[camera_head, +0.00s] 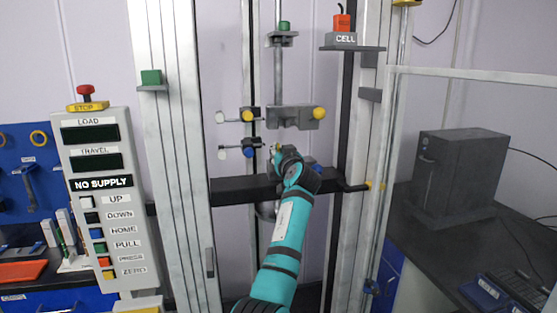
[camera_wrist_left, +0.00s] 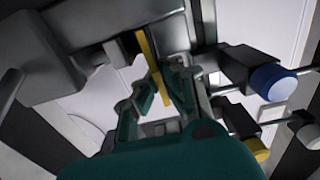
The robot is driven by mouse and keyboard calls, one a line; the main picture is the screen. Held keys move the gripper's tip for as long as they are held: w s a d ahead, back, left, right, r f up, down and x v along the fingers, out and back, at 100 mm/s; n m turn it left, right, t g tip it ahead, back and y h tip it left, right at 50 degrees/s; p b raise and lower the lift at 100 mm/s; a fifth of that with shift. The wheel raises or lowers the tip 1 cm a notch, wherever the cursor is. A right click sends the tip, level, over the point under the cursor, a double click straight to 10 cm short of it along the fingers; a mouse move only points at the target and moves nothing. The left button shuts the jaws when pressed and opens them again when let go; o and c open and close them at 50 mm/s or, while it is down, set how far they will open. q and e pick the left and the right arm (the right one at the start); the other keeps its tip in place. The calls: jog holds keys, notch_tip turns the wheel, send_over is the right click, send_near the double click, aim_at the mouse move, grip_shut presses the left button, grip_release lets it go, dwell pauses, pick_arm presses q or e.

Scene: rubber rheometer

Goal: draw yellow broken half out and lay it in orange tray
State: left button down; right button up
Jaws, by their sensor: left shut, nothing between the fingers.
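My left gripper (camera_head: 279,151) is inside the machine frame, just under the upper grip block (camera_head: 294,117). In the left wrist view its teal fingers (camera_wrist_left: 158,92) are shut with nothing held between them. The yellow broken half (camera_wrist_left: 148,65) is a thin strip sticking out of a dark grip at the top of the left wrist view, its free end beside my fingers; whether they touch is unclear. In the head view my gripper mostly hides it. The orange tray (camera_head: 22,271) lies flat at the far left. My right gripper is not in view.
Grip knobs with blue (camera_wrist_left: 271,82) and yellow (camera_wrist_left: 257,149) ends stand close to my fingers. A dark crossbar (camera_head: 237,190) runs behind my wrist. The control panel (camera_head: 98,200) and the frame's left column (camera_head: 168,200) stand between my gripper and the tray.

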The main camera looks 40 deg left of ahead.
pick_arm(q)
jog(key=shift+s, duration=0.1)
jog(key=v, duration=1.2)
dwell(0.9)
dwell(0.4)
